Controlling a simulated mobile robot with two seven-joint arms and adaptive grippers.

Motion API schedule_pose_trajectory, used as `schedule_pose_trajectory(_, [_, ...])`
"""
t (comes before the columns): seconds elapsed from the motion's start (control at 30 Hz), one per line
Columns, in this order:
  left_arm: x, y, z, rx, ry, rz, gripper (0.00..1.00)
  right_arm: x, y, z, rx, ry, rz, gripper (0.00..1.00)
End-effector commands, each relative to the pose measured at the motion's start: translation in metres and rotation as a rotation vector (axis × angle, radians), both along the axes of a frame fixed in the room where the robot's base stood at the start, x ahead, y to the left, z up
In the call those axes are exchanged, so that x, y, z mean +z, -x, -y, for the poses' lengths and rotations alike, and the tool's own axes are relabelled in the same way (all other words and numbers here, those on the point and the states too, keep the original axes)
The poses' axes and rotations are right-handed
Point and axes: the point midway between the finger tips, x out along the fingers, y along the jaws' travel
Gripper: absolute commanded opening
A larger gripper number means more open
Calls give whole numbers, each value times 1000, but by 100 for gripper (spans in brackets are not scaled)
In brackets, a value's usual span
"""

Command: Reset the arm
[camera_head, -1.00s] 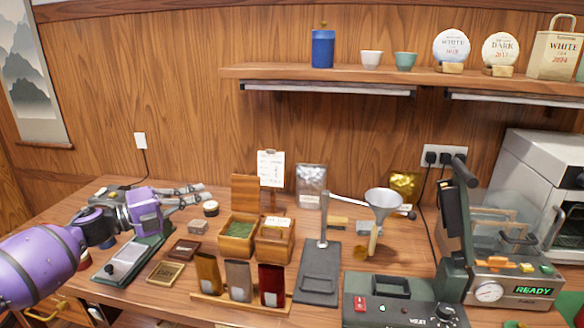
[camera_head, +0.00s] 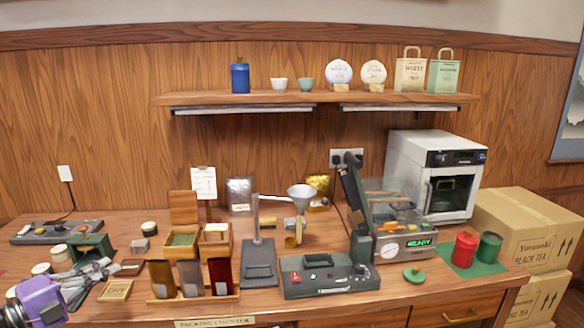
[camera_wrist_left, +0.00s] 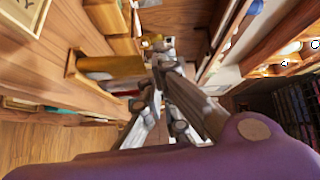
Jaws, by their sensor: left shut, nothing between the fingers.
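My left gripper (camera_head: 106,268), on its purple wrist, is low at the left end of the packing counter (camera_head: 340,305) in the head view. Its grey fingers are shut and empty. They point right, in front of the small green press-like device (camera_head: 92,244) and near the small wooden plate (camera_head: 116,290). In the left wrist view the closed fingers (camera_wrist_left: 163,52) fill the middle, with blurred counter items around them. My right gripper is not in view.
A stand of three packets (camera_head: 190,296) is right of the gripper, beside wooden boxes (camera_head: 182,253). A sealing machine (camera_head: 330,285), a chamber machine (camera_head: 400,245), a white oven (camera_head: 415,165) and red and green canisters (camera_head: 465,248) stand farther right. A shelf (camera_head: 320,98) runs above.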

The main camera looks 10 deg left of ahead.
Motion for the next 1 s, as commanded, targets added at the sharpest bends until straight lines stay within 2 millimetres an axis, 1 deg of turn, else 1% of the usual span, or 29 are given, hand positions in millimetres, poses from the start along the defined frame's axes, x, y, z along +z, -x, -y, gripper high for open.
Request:
schedule_pose_trajectory(0.03, [-21, 10, 4, 37, 57, -31, 0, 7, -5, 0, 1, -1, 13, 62])
schedule_pose_trajectory(0.17, [-87, 43, 17, 150, 202, -142, 0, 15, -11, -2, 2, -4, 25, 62])
schedule_pose_trajectory(0.2, [-109, 56, 24, 190, 252, -181, 0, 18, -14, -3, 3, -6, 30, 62])
schedule_pose_trajectory(0.27, [-143, 80, 35, 255, 333, -246, 0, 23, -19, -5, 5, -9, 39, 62])
schedule_pose_trajectory(0.3, [-166, 97, 45, 302, 390, -294, 0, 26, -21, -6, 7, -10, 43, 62])
schedule_pose_trajectory(0.37, [-198, 125, 62, 375, 473, -366, 0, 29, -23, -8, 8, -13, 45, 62])
schedule_pose_trajectory(0.4, [-218, 144, 74, 424, 532, -415, 0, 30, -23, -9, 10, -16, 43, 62])
schedule_pose_trajectory(0.47, [-245, 174, 96, 497, 616, -490, 0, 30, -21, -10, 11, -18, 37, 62])
schedule_pose_trajectory(0.5, [-262, 194, 112, 546, 674, -542, 0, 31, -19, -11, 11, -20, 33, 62])
schedule_pose_trajectory(0.57, [-283, 225, 138, 619, 762, -620, 0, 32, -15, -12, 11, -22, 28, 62])
schedule_pose_trajectory(0.6, [-294, 244, 156, 666, 818, -671, 0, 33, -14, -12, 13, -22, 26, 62])
schedule_pose_trajectory(0.63, [-302, 259, 171, 700, 860, -709, 0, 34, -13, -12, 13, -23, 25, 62])
schedule_pose_trajectory(0.67, [-308, 272, 184, 733, 900, -746, 0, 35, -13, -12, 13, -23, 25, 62])
schedule_pose_trajectory(0.7, [-314, 289, 203, 772, 951, -791, 0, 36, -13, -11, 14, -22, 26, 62])
schedule_pose_trajectory(0.8, [-324, 321, 242, 853, 1058, -890, 0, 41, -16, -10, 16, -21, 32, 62])
schedule_pose_trajectory(0.9, [-328, 342, 270, 907, 1129, -959, 0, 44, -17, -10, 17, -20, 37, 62])
schedule_pose_trajectory(1.0, [-329, 352, 284, 933, 1164, -994, 0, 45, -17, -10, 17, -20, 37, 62])
